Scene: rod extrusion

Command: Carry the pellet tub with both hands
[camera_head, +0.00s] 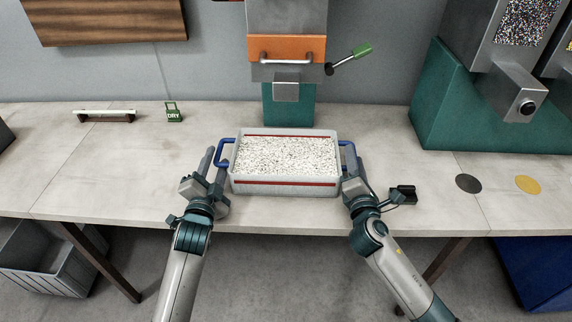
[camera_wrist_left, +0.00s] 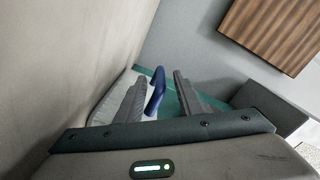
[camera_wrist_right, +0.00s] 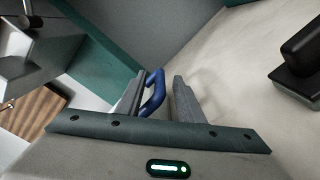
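The pellet tub (camera_head: 286,187) is a pale box with red stripes, full of white pellets (camera_head: 286,155), sitting on the table. It has a blue handle at each end: the left handle (camera_head: 222,146) and the right handle (camera_head: 347,147). My left gripper (camera_head: 213,163) is at the left handle. In the left wrist view its fingers are apart, with the blue handle (camera_wrist_left: 155,92) between them. My right gripper (camera_head: 350,165) is at the right handle. In the right wrist view its fingers are apart, with the blue handle (camera_wrist_right: 153,93) between them, nearer the left finger.
A machine with an orange band (camera_head: 287,48) and a green-tipped lever (camera_head: 360,50) stands behind the tub. A green "DRY" tag (camera_head: 174,114) is at the back left. A small black object (camera_head: 403,194), a dark disc (camera_head: 468,184) and a yellow disc (camera_head: 528,185) lie right.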

